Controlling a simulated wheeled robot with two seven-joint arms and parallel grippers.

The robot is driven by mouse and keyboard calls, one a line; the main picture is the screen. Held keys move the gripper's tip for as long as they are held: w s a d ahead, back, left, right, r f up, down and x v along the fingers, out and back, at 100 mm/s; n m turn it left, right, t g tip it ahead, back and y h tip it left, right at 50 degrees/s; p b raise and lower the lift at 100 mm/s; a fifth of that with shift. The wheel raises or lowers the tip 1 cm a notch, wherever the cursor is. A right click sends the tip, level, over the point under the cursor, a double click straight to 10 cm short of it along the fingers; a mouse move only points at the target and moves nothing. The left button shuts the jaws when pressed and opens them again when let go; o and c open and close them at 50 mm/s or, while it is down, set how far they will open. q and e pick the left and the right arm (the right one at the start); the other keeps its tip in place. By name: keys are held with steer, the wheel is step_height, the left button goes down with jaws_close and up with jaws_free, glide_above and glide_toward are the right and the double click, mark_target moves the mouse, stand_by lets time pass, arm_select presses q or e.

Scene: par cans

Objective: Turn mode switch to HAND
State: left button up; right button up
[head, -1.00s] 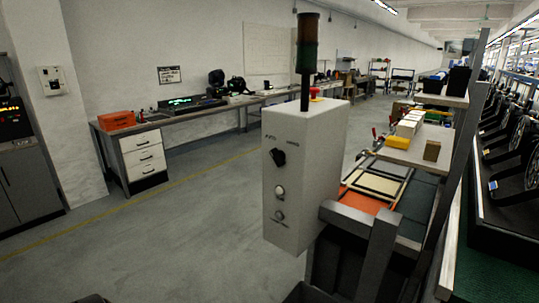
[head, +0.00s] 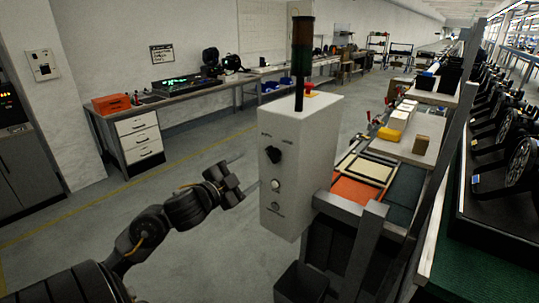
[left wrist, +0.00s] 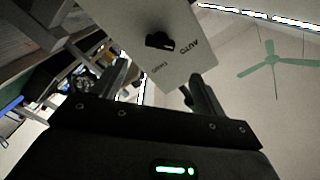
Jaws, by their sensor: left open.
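The mode switch (head: 273,155) is a black knob on the front of a pale grey control box (head: 312,160). AUTO and HAND labels sit above it, AUTO on the left. In the left wrist view the switch (left wrist: 159,41) shows upside down, with its handle lying towards the AUTO side. My left gripper (head: 248,173) is open and empty, just left of the box front and a little below the switch. In the left wrist view its fingers (left wrist: 160,71) are spread, with the knob beyond them, apart from it. My right gripper is not in view.
A white button (head: 276,185) and another round control (head: 277,208) sit below the switch. A red mushroom button (head: 309,86) and a dark signal tower (head: 301,50) stand on the box top. A conveyor frame adjoins on the right. The floor left is open.

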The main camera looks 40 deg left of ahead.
mark_target(271, 156)
arm_select(q)
steer(key=w+p, duration=0.2)
steer(key=w, duration=0.9)
steer(key=shift+a+f, duration=0.1)
steer(key=shift+a, duration=0.05)
steer(key=shift+s, duration=0.1)
steer(key=c, duration=0.9)
steer(key=shift+c, duration=0.4)
